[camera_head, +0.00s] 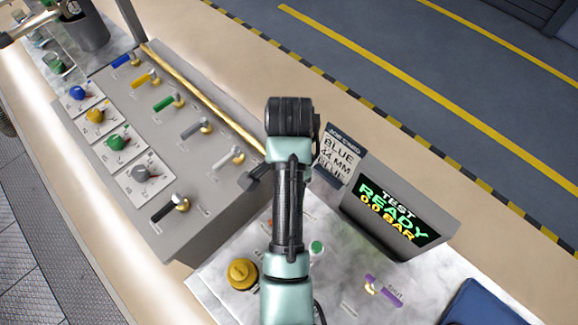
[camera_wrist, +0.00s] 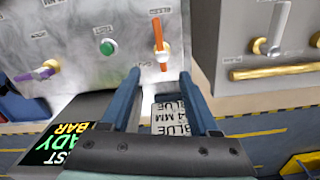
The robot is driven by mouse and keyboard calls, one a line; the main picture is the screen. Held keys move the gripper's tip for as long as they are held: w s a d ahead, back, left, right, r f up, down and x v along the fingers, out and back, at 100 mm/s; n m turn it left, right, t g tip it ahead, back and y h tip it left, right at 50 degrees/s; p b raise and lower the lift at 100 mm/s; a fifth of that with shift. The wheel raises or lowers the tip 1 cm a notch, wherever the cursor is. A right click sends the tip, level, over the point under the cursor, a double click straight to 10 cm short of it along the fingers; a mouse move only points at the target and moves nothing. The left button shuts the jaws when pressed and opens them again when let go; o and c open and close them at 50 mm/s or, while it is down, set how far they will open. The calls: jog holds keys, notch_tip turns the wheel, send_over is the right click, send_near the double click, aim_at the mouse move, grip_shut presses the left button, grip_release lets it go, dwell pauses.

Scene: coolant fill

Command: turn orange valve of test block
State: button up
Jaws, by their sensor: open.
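The orange valve (camera_wrist: 158,36) shows in the wrist view on the pale marbled face of the test block (camera_wrist: 85,22). Its orange lever lies along the picture's vertical, over a brass fitting. My gripper (camera_wrist: 160,73) is open, with two blue fingers apart and nothing between them. In the picture, the fingertips lie just below the valve, one to each side of its line; they do not enclose the lever. I cannot tell the exact gap. In the head view my arm covers most of the valve's area.
A green button (camera_wrist: 107,47) and a purple-handled valve (camera_wrist: 42,72) share the block. The display (camera_head: 400,215) reads READY, 0.0 BAR, beside a job card (camera_head: 340,155). A yellow knob (camera_head: 241,273) sits near my arm. A grey valve panel (camera_head: 170,140) stands alongside.

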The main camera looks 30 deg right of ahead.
notch_tip(320, 180, down, 11)
jog(key=shift+w+r+p, duration=0.1)
jog(key=shift+r+p, duration=0.1)
jog(key=shift+p, duration=0.85)
grip_shut()
